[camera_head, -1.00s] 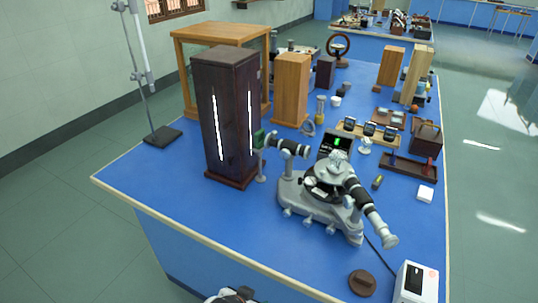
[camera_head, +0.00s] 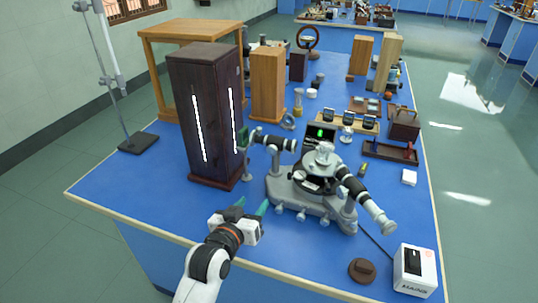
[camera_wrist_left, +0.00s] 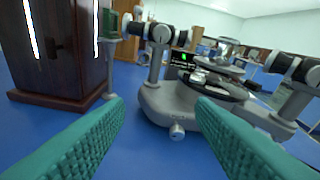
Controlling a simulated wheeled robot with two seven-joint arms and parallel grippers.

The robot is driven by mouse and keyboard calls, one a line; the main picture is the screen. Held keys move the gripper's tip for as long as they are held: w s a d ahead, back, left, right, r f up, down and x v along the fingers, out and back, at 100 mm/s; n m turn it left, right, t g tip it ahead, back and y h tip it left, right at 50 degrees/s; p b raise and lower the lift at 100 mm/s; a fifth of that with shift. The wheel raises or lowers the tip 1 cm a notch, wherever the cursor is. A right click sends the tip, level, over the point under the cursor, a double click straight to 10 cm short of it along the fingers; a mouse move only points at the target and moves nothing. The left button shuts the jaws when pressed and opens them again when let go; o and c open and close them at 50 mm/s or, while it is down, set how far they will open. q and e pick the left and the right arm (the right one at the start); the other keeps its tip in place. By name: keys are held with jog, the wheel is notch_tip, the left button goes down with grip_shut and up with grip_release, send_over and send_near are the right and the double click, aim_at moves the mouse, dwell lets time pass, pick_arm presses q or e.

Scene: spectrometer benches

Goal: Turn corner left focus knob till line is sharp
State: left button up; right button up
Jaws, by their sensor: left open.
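The grey and black spectrometer (camera_head: 315,185) stands on the blue bench, with its collimator tube (camera_head: 272,142) pointing left at the dark wooden lamp box (camera_head: 205,115) and its telescope (camera_head: 368,203) pointing to the front right. Small knobs show along its base (camera_head: 280,208). My left gripper (camera_head: 252,208) is in front of the lamp box, left of the spectrometer base, open and empty. In the left wrist view its two teal fingers (camera_wrist_left: 155,140) spread apart, with the spectrometer base (camera_wrist_left: 165,105) and a base knob (camera_wrist_left: 177,132) beyond them. Which knob is the focus knob I cannot tell. My right gripper is not in view.
A small display with a green digit (camera_head: 320,133) stands behind the spectrometer. A white mains box (camera_head: 414,270) and a brown disc (camera_head: 362,270) are at the front right. Wooden blocks (camera_head: 268,85) stand behind. The bench front between my gripper and the disc is clear.

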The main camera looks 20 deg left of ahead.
aim_at(271, 151)
pick_arm(q)
jog(key=w+r, duration=0.1)
jog(key=w, duration=0.4)
jog(key=w+r+t, duration=0.1)
jog(key=w+r, duration=0.1)
jog(key=w, duration=0.3)
jog(key=w+r+n+t, duration=0.1)
jog(key=w, duration=0.4)
jog(key=shift+w+a+r+p, duration=0.15)
jog(key=shift+r+p, duration=0.1)
jog(key=shift+p, duration=0.15)
jog(key=shift+c, duration=0.5)
jog(key=c, duration=0.9)
